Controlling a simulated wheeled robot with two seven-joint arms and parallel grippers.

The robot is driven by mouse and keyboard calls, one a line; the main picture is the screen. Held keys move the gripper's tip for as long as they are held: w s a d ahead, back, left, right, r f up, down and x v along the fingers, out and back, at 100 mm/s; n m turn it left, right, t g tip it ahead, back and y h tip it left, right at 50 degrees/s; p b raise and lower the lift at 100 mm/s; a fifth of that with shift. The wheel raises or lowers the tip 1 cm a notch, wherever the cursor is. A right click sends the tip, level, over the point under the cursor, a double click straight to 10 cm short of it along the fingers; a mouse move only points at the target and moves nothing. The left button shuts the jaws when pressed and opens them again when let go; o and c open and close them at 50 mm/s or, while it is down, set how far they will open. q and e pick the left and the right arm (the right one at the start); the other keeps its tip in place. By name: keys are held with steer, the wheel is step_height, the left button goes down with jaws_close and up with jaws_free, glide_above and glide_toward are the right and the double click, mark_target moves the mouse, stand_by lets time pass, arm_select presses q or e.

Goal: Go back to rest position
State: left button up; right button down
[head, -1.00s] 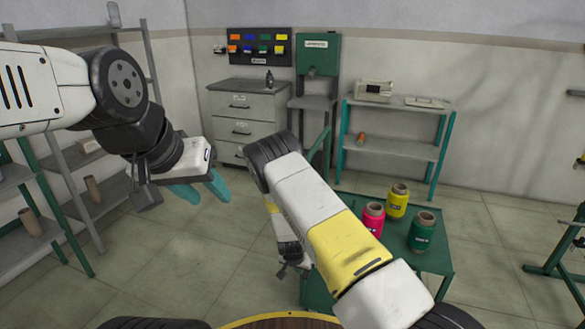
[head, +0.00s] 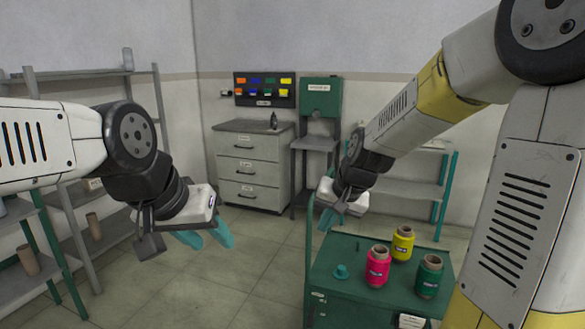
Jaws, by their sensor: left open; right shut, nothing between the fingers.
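My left gripper (head: 206,238) hangs at the left of the head view with its teal fingers apart and nothing between them. My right gripper (head: 327,217) is above the far left edge of the green cart, its teal fingers together and empty. On the green cart (head: 335,297) stand a pink spool (head: 377,266), a yellow spool (head: 402,243) and a dark green spool (head: 428,277), all upright. Neither gripper touches a spool.
A small teal piece (head: 341,271) lies on the cart top. A grey drawer cabinet (head: 250,170) and a wall panel of coloured bins (head: 264,90) are at the back. Shelves (head: 85,170) stand left and a rack (head: 412,190) behind my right arm. Floor between is clear.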

steer(key=s+d+r+n, duration=0.1)
steer(key=s+d+r, duration=0.2)
steer(key=s, duration=0.6)
steer(key=s+d+r+n+t+h, duration=0.1)
steer(key=s+d+r, duration=0.2)
steer(key=s, duration=0.7)
step_height(320, 180, up, 3)
steer(key=shift+d+f+n, duration=0.15)
steer(key=shift+f+n, duration=0.05)
steer(key=shift+n, duration=0.1)
